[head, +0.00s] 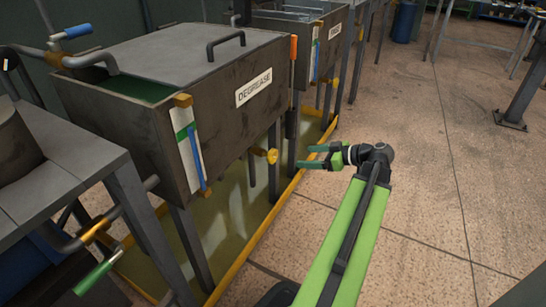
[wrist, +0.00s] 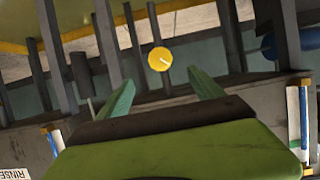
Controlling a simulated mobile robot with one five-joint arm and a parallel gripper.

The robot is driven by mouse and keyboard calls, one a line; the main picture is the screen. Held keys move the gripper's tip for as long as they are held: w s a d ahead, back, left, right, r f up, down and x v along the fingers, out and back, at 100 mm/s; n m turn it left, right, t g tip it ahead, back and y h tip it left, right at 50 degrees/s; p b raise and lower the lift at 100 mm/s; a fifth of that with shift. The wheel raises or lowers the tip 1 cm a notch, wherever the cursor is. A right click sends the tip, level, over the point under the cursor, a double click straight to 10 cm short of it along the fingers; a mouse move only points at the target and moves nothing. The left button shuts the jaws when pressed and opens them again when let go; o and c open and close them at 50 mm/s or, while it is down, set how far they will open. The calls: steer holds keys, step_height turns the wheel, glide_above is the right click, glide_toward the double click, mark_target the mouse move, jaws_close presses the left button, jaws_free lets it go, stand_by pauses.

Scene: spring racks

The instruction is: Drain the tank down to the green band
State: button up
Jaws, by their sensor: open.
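A yellow valve knob (head: 272,155) sticks out below the tank's front. My gripper (head: 308,156) is open and empty, right of the knob and apart from it. In the wrist view the knob (wrist: 160,60) shows beyond and between my open fingers (wrist: 165,93).
A RINSE tank (head: 325,45) stands behind, with its own gauge. A yellow-rimmed drip tray (head: 250,250) holding liquid lies under the tanks. A grey table (head: 75,150) and pipes with a green handle (head: 98,273) stand left.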

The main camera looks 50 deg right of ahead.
mark_target(275, 157)
steer(key=b+x, duration=0.5)
steer(key=x, duration=1)
steer(key=shift+w+a+f, duration=0.1)
steer(key=shift+w, duration=0.2)
steer(key=c, duration=1.4)
